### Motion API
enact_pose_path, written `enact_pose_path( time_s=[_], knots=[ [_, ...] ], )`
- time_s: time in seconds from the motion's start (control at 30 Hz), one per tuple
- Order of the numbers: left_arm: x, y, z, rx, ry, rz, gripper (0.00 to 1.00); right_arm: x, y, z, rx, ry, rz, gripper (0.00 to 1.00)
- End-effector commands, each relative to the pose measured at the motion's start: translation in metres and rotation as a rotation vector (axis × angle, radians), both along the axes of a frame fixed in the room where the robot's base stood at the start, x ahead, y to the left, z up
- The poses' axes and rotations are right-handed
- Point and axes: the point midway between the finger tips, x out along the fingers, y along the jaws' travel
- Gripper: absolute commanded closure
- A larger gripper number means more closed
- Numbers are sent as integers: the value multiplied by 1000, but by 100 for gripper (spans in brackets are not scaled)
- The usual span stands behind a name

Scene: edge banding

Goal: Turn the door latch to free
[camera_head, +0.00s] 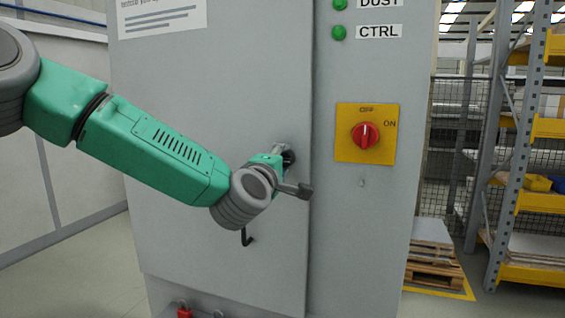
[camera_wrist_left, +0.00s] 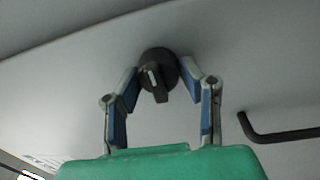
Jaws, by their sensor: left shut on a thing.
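The door latch (camera_wrist_left: 159,75) is a round dark knob with a raised grip bar and a pale mark, set in the grey cabinet door (camera_head: 222,95). In the left wrist view its bar is tilted a little off upright, with the lower end to the right. My left gripper (camera_wrist_left: 161,71) has its two blue-and-grey fingers on either side of the knob and is shut on it. In the head view the gripper (camera_head: 281,154) is at the door's right edge and mostly hides the latch. My right gripper is in neither view.
A black hooked door handle (camera_head: 246,238) sticks out below the latch. Right of the door, a red rotary switch (camera_head: 365,135) sits on a yellow plate, with green lamps above. A red item (camera_head: 184,312) shows at the bottom. Shelving (camera_head: 510,150) and pallets (camera_head: 434,267) stand at the right.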

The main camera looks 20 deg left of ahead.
Motion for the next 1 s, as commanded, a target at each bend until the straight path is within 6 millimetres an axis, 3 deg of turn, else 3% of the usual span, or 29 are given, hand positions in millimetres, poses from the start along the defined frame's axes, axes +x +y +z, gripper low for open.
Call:
enact_pose_path(
  time_s=[0.4, 0.93, 0.97, 1.0],
  knots=[
    [-1, -3, -6, 175, 7, -8, 95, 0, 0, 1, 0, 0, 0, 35],
    [-1, -3, -8, 194, 10, -9, 95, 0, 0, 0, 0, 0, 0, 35],
    [-1, -3, -8, 194, 10, -9, 56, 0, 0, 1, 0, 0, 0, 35],
    [-1, -3, -8, 194, 10, -9, 46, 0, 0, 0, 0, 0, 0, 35]
  ],
)
